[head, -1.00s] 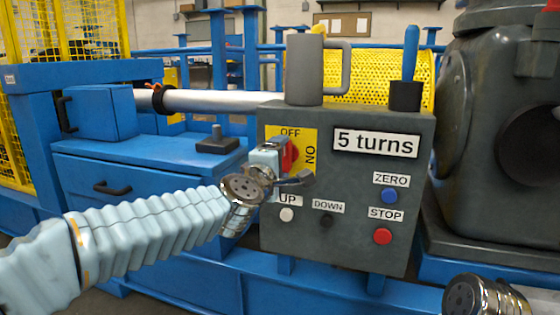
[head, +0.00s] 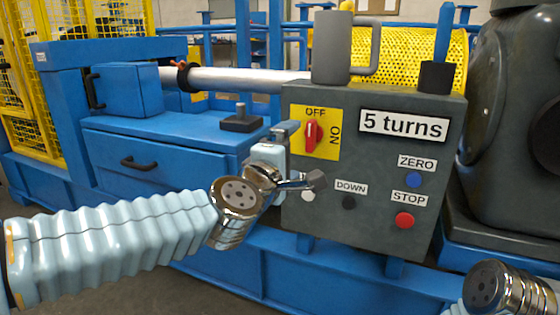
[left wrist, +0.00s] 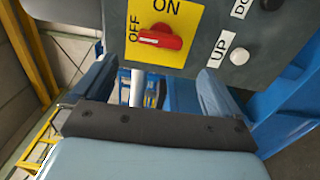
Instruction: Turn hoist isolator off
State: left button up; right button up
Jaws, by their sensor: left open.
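The hoist isolator is a red knob (head: 311,135) on a yellow plate (head: 329,147) marked OFF at the top and ON at the right. The knob stands nearly upright, toward OFF. In the left wrist view the red knob (left wrist: 161,38) lies flat across the picture, its white-marked end toward OFF. My left gripper (head: 302,157) is open and empty, just below and left of the knob and apart from it. Its two fingers (left wrist: 155,82) frame a gap below the plate in the wrist view. Only my right arm's wrist shows at lower right.
The grey control box (head: 300,232) also bears a white button (head: 308,196), a black button (head: 348,202), a blue button (head: 413,180), a red stop button (head: 404,220) and a "5 turns" display (head: 403,125). A grey mug-like part (head: 334,50) and a blue lever (head: 444,32) stand on top.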

pick_arm(q)
jog(key=v, duration=0.5)
jog(key=shift+s+a+p, duration=0.1)
jog(key=shift+s+p, duration=0.1)
jog(key=shift+p, duration=0.1)
jog(key=w+f+m+g+y, duration=0.1)
jog(key=w+f+m+g, duration=0.15)
jog(key=f, duration=0.55)
jog(key=w+f+m+g, duration=0.1)
jog(key=w+f, duration=0.2)
jog(key=f, duration=0.5)
jog(key=s+a+f+m+g+y, duration=0.1)
jog(key=s+a+f+m+g, duration=0.15)
jog(key=f, duration=1.15)
jog(key=s+a+f+m+g, duration=0.15)
jog(key=f+g, duration=0.25)
jog(key=f, duration=1)
jog(key=s+a+f+m+g, duration=0.3)
jog(key=s+f+m+g, duration=0.3)
jog(key=s+f, duration=1.3)
notch_tip(320, 180, up, 16)
jog(key=p, duration=1.6)
jog(key=shift+w+d+r+n+h, duration=0.15)
jog(key=shift+w+d+n+h, duration=0.1)
jog(key=shift+d+n+h, duration=0.1)
